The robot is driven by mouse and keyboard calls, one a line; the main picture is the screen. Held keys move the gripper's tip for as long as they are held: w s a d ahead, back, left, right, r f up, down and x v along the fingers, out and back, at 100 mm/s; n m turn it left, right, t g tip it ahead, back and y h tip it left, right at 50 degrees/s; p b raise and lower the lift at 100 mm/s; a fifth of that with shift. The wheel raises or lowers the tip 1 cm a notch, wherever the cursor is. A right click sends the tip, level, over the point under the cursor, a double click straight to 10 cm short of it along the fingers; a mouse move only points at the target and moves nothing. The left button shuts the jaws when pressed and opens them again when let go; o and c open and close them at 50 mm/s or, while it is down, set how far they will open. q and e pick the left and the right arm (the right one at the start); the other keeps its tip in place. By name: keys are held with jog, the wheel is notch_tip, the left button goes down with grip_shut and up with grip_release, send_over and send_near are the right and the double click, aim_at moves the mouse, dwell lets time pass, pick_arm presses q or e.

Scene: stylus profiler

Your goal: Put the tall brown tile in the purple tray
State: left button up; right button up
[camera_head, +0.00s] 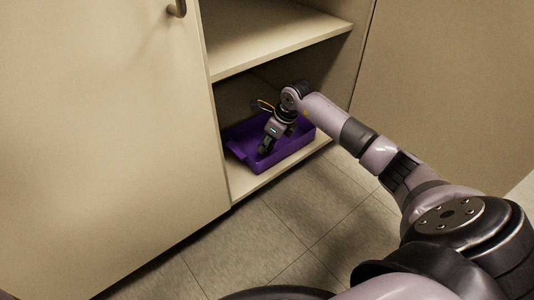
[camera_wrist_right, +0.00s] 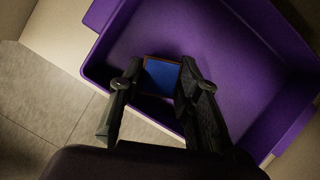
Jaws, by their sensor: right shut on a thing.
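The purple tray (camera_head: 291,148) stands on the lower shelf of the cabinet, and it fills much of the right wrist view (camera_wrist_right: 222,45). My right gripper (camera_head: 265,147) reaches down into the tray. In the right wrist view, its fingers (camera_wrist_right: 158,84) are shut on a tile (camera_wrist_right: 161,77) with a blue face and a thin brown edge. The tile is over the tray floor, inside the walls. I cannot tell whether it touches the floor. Its height is hard to judge from above, and the gripper hides it in the head view. My left gripper is not in view.
The upper shelf (camera_head: 275,38) lies above the tray. A cabinet door (camera_head: 110,150) is at the left and a panel (camera_head: 450,90) at the right. Tiled floor (camera_head: 260,240) in front is clear apart from my right arm above it.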

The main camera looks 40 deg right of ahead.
aim_at(270, 145)
notch_tip(270, 145, down, 4)
jog(key=shift+r+b, duration=0.25)
jog(key=shift+b, duration=1)
jog(key=shift+r, duration=0.1)
jog(key=o, duration=1.1)
jog(key=p+v, duration=0.7)
jog(key=v, duration=0.4)
jog(key=shift+p, duration=0.35)
jog(key=shift+s+r, duration=0.2)
jog(key=shift+r, duration=0.25)
